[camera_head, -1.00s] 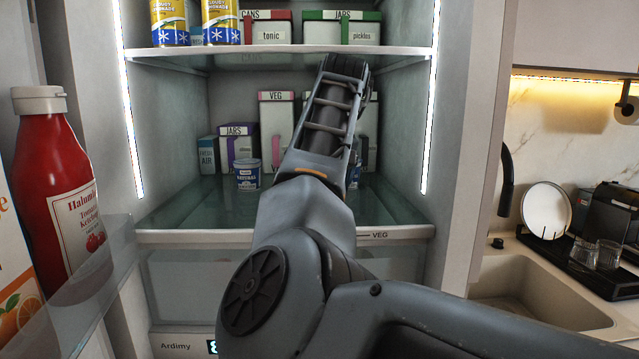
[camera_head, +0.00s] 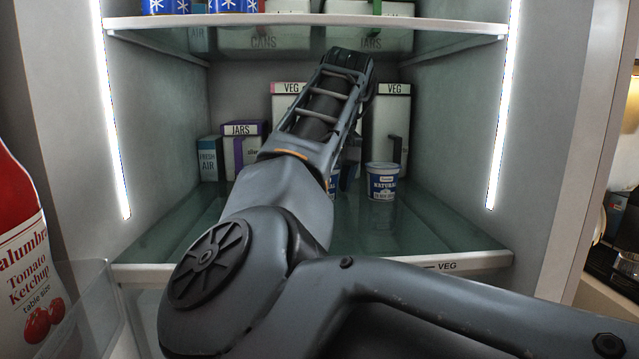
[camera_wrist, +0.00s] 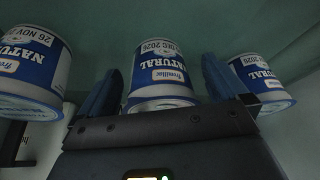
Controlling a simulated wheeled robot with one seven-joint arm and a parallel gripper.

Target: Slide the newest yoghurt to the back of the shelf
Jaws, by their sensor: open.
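The wrist view is upside down and shows three white and blue yoghurt tubs marked NATURAL. My gripper (camera_wrist: 160,85) is open, with one dark finger on each side of the middle tub (camera_wrist: 160,72), whose date ends in "DEC 2026". I cannot tell whether the fingers touch it. The left tub (camera_wrist: 32,68), dated "26 NOV", and the right tub (camera_wrist: 258,80), its date hardly legible, stand outside the fingers. In the head view one tub (camera_head: 382,182) stands clear on the glass shelf (camera_head: 420,232); a sliver of another (camera_head: 335,184) shows beside my arm, which hides the fingertips.
Behind the tubs are a JARS box (camera_head: 240,150), a FRESH AIR box (camera_head: 209,160) and tall VEG boxes (camera_head: 389,122). An upper shelf (camera_head: 300,20) lies close above my wrist. A ketchup bottle (camera_head: 25,250) stands at the left in the door.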

